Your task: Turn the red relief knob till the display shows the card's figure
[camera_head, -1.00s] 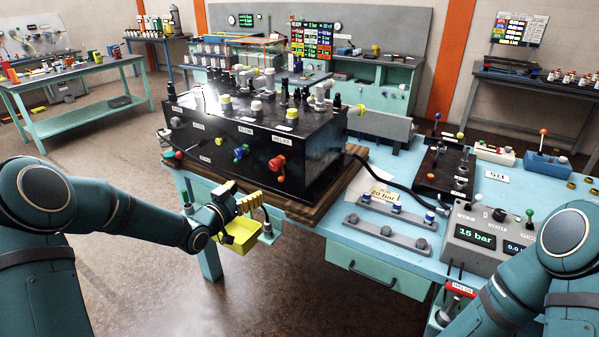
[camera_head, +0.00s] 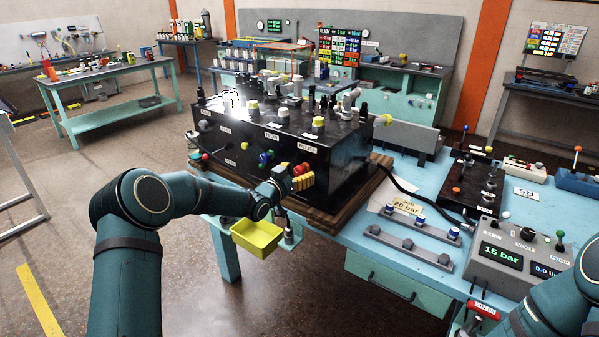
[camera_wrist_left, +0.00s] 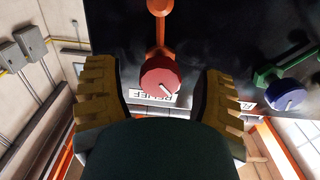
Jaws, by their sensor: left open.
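The red relief knob (camera_head: 300,169) is on the front of the black block (camera_head: 330,160); in the left wrist view the knob (camera_wrist_left: 160,77) sits at the end of an orange stem, above a RELIEF label (camera_wrist_left: 152,97). My left gripper (camera_head: 303,180) is at the knob. In the left wrist view its yellow ridged fingers (camera_wrist_left: 160,85) stand open on either side of the knob, with gaps visible. The display (camera_head: 500,257) reads 15 bar. The card (camera_head: 407,205) reads 20 bar. My right arm shows at the lower right; its gripper is out of view.
A blue knob (camera_head: 265,160) and a green one sit left of the relief knob. A yellow bin (camera_head: 257,237) hangs at the bench's front edge below my left wrist. A dark hose (camera_head: 400,185) runs from the block across the blue bench. Metal rails (camera_head: 408,246) lie at the front.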

